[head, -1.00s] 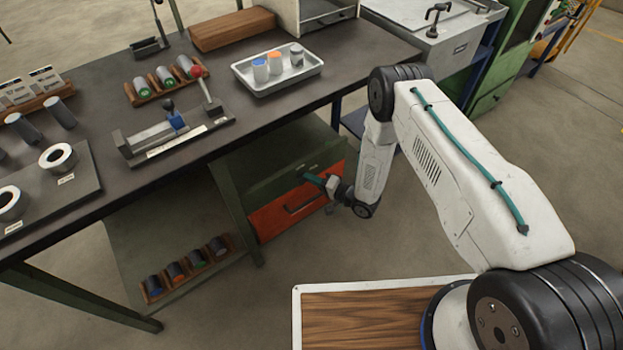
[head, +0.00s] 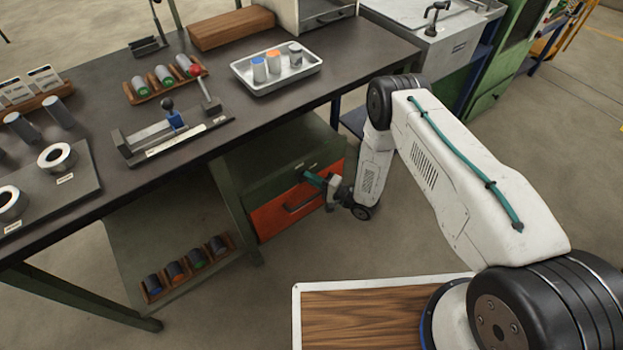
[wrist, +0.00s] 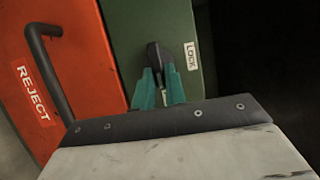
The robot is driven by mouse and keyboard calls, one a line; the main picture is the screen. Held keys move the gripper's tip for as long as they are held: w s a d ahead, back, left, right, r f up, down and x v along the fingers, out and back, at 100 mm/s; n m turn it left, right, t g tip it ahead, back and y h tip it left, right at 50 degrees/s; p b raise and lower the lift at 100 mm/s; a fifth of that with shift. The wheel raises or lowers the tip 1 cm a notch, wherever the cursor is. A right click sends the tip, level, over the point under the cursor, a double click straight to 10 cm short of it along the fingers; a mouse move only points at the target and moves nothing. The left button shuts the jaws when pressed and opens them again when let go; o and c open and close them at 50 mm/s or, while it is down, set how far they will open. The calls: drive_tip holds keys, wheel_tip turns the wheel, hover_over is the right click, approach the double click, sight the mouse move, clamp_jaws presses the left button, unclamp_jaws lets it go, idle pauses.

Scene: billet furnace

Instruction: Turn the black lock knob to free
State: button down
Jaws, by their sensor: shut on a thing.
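The black lock knob (wrist: 154,54) shows in the wrist view on a green drawer front (wrist: 128,22), beside a white LOCK label (wrist: 191,56). It looks elongated, its long side running roughly up and down in that picture. My gripper (wrist: 159,82) has its teal fingers shut on the knob, with the knob's upper part showing beyond the tips. In the head view my gripper (head: 315,180) meets the green drawer front under the bench. The knob there is mostly hidden or too small to read its angle.
An orange REJECT drawer (head: 272,218) with a dark bar handle (wrist: 47,70) lies directly below the green drawer, close to my fingers. The bench top (head: 270,120) overhangs above. Open floor (head: 400,245) lies to the right.

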drive_tip(key=c, duration=1.4)
unclamp_jaws()
drive_tip(key=shift+c, duration=0.2)
drive_tip(key=v, duration=0.7)
drive_tip(key=shift+s+d, duration=0.25)
drive_tip(key=shift+d, duration=0.05)
drive_tip(key=shift+f, duration=0.1)
